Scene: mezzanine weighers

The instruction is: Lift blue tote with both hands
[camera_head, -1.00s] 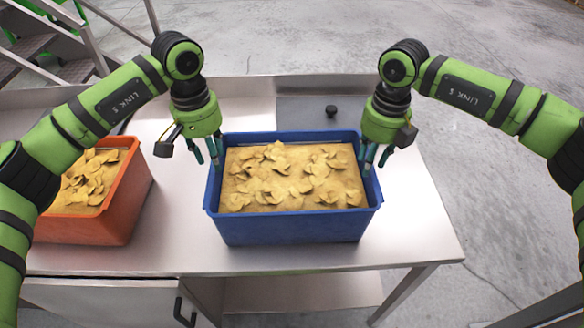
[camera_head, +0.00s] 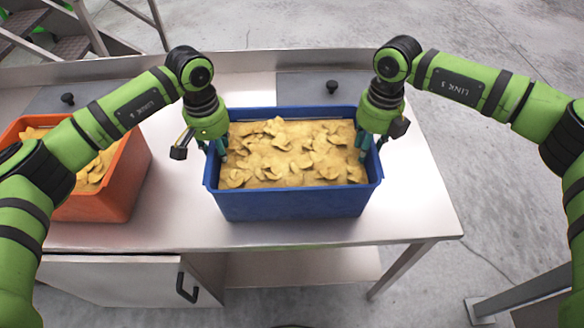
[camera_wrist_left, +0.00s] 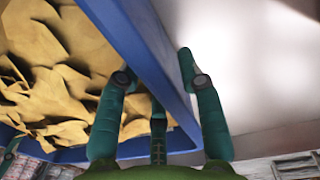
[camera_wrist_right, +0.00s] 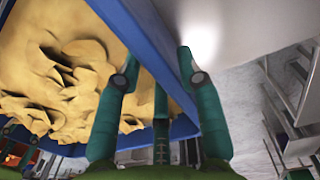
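The blue tote (camera_head: 295,205) stands upright on the metal table, filled with yellow-brown chip-like pieces (camera_head: 290,155). My left gripper (camera_head: 215,150) is at its left side wall and my right gripper (camera_head: 369,146) at its right side wall, both pointing down. In the left wrist view, the fingers (camera_wrist_left: 156,66) straddle the tote wall (camera_wrist_left: 150,62), one inside and one outside, with a narrow gap at the outer finger. In the right wrist view, the fingers (camera_wrist_right: 159,60) straddle the opposite wall (camera_wrist_right: 150,50) likewise, apparently not clamped. Contact on the inner sides is unclear.
An orange tote (camera_head: 125,180) with similar contents stands to the left, partly behind my left arm. The metal table (camera_head: 405,215) is clear right of the blue tote. Black knobs (camera_head: 332,87) sit behind. A cabinet door handle (camera_head: 187,285) is below the front edge.

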